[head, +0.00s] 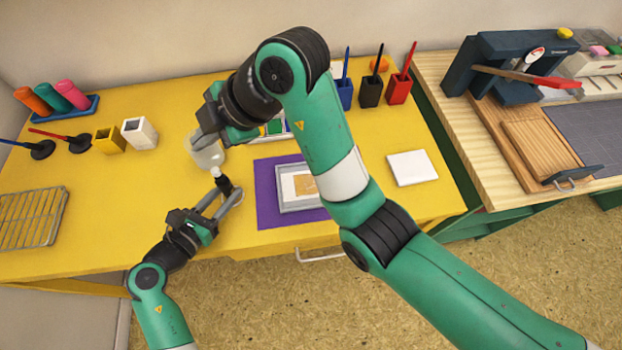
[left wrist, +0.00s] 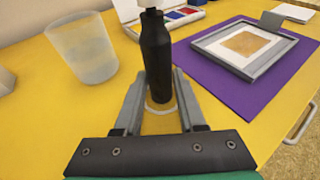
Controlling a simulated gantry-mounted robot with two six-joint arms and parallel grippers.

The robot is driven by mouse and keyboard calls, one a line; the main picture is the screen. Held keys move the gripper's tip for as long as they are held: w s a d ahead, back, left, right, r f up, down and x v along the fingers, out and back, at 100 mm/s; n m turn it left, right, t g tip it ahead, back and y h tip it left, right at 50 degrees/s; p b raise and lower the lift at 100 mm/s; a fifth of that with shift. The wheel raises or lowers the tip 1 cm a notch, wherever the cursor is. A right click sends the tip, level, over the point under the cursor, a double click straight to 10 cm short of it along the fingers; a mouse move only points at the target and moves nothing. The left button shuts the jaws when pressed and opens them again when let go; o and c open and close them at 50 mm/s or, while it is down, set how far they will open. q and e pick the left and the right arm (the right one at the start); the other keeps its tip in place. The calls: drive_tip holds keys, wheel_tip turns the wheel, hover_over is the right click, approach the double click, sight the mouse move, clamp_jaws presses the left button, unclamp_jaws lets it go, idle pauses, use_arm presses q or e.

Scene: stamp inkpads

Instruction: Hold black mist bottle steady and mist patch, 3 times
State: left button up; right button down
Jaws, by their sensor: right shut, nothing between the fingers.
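The black mist bottle (head: 227,187) with a white top stands upright on the yellow table. It also shows in the left wrist view (left wrist: 158,60). My left gripper (head: 230,191) has one finger on each side of it; whether both fingers touch it is unclear. My right gripper (head: 203,143) is shut and empty, above and behind the bottle in the head view, overlapping the translucent cup. The tan patch (head: 306,184) lies in a grey frame (head: 282,200) on the purple mat (head: 266,197), right of the bottle; my right arm partly covers this area.
The translucent cup (left wrist: 82,50) stands left of the bottle. An ink box (left wrist: 165,25) is behind it. A wire rack (head: 32,220) lies at far left, and a white tile (head: 412,168) lies right of the mat. Pen holders (head: 370,92) stand at the back.

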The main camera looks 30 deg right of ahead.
use_arm(q)
drive_tip(key=o, duration=0.4)
drive_tip(key=v, duration=1.2)
drive_tip(key=shift+s+r, duration=0.1)
